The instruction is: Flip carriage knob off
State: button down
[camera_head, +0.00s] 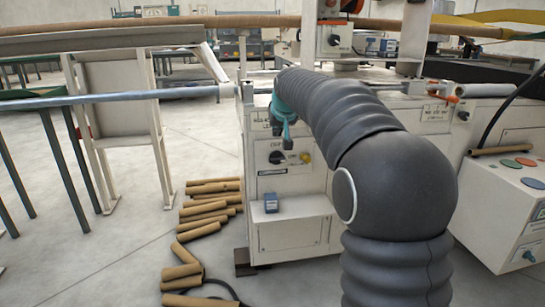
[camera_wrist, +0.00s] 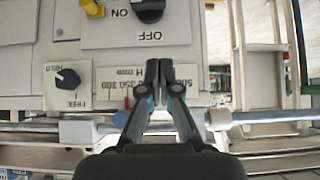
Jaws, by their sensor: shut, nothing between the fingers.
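My gripper (camera_head: 286,138) hangs, pointing down, in front of the winder's cream cabinet. In the wrist view my gripper (camera_wrist: 158,68) is shut and empty, its tips over the printed scale strip. A black knob (camera_head: 277,157) under an OFF label sits on the cabinet front, just below and left of my fingertips. In the wrist view, upside down, this black knob (camera_wrist: 150,10) is cut by the top edge, between ON and OFF. A smaller black knob (camera_wrist: 67,78) on a plate marked FREE is left of my fingers. I cannot tell which is the carriage knob.
A yellow knob (camera_head: 304,157) sits right of the black one. A blue-grey rod (camera_head: 110,95) runs left from the cabinet. Several cardboard tubes (camera_head: 210,207) lie on the floor. A control box (camera_head: 510,190) stands at right. My arm hides part of the winder.

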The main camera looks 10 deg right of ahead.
jog(key=shift+f, duration=0.1)
send_over(271, 158)
jog(key=s, duration=0.3)
notch_tip(271, 158, down, 7)
jog(key=f, duration=0.1)
jog(key=f+b, duration=0.1)
jog(key=shift+w+d+f, duration=0.15)
jog(key=shift+w+f, duration=0.1)
jog(key=shift+f, duration=0.15)
jog(key=shift+f+b, duration=0.3)
jog(key=shift+f, duration=0.25)
